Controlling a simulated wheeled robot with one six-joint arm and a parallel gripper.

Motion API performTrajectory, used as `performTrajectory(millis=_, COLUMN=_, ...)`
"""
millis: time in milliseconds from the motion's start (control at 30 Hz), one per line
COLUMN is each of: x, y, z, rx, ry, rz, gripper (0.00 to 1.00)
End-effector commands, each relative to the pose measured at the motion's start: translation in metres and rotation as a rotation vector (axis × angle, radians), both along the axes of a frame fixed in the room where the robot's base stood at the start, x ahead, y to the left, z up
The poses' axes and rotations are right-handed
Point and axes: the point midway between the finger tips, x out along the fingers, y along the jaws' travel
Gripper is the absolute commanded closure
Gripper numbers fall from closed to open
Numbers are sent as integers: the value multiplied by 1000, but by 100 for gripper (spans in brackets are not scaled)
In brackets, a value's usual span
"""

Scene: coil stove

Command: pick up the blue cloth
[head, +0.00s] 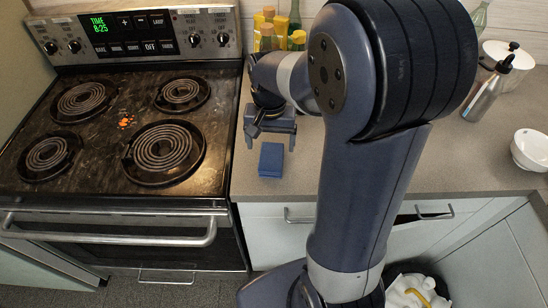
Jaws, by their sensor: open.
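The blue cloth (271,160) is a small folded rectangle lying flat on the grey counter, just right of the stove. My gripper (270,146) is above its far edge, pointing down, with its two fingers apart. It appears empty. I cannot tell the exact height gap between the fingertips and the cloth.
A coil stove (120,125) with an orange spill between its burners stands at left. Yellow-capped bottles (265,30) stand behind my arm. A metal bottle (487,90) and a white bowl (532,150) are at right. A bin (415,290) stands below the counter.

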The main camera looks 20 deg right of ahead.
Motion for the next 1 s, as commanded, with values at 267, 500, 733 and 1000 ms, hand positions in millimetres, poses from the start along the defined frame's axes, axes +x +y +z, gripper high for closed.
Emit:
performTrajectory(millis=267, x=-1, y=-2, z=-26, rx=-1, ry=4, rz=0, gripper=16)
performTrajectory(millis=500, x=0, y=-2, z=-57, rx=-1, ry=0, rz=1, gripper=16)
performTrajectory(millis=733, x=0, y=-2, z=-60, rx=-1, ry=-3, rz=1, gripper=16)
performTrajectory(millis=1000, x=0, y=-2, z=-60, rx=-1, ry=-3, rz=1, gripper=34)
